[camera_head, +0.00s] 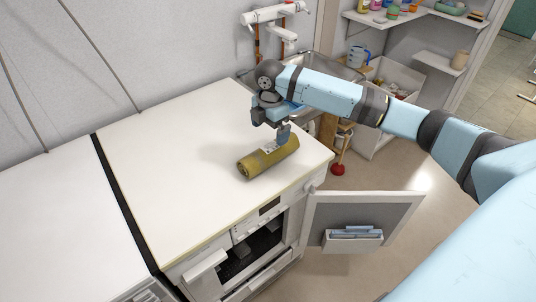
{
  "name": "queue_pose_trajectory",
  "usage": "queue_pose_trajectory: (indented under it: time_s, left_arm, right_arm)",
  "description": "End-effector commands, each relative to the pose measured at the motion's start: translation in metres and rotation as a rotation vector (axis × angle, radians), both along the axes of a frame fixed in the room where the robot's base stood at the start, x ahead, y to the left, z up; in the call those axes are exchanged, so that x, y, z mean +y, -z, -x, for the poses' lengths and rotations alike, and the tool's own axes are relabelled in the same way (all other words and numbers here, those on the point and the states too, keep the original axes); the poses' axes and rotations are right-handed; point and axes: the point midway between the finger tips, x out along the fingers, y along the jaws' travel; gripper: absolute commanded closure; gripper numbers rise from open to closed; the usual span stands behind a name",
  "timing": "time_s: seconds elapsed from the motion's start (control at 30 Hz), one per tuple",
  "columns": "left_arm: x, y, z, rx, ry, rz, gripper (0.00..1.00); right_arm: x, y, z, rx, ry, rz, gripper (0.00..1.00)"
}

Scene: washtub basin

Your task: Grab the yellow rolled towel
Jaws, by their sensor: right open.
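The yellow rolled towel (267,158) lies on its side on the white counter top, near the right front corner. A pale patch shows on its upper side. My right gripper (281,135) is just above the towel's far right part, pointing down, with its jaws open. The fingertips are close to the towel; I cannot tell whether they touch it. My left gripper is not in view.
The white counter top (160,140) is otherwise clear. Below it, an open cabinet door (400,212) juts out on the right. Behind stand a white tap (275,14) and a metal basin (333,68). A red plunger (338,168) stands on the floor right of the counter.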

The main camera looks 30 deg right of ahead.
Motion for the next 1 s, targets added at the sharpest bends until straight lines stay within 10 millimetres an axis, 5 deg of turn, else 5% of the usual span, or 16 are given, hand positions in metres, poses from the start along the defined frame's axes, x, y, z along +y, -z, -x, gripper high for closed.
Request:
queue_pose_trajectory:
  time_s: [0.2,0.47,0.73,1.0]
  left_arm:
    - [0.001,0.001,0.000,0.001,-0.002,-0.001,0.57]
    - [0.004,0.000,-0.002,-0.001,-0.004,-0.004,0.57]
    - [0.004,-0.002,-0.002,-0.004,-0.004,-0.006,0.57]
    - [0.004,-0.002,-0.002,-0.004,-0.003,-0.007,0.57]
  right_arm:
    - [0.000,0.036,0.000,0.000,0.001,-0.001,0.00]
    - [-0.001,0.052,0.000,0.000,0.001,0.000,0.00]
    - [-0.002,0.090,0.001,0.001,0.001,0.000,0.00]
    - [-0.002,0.096,0.001,-0.003,0.001,0.000,0.00]
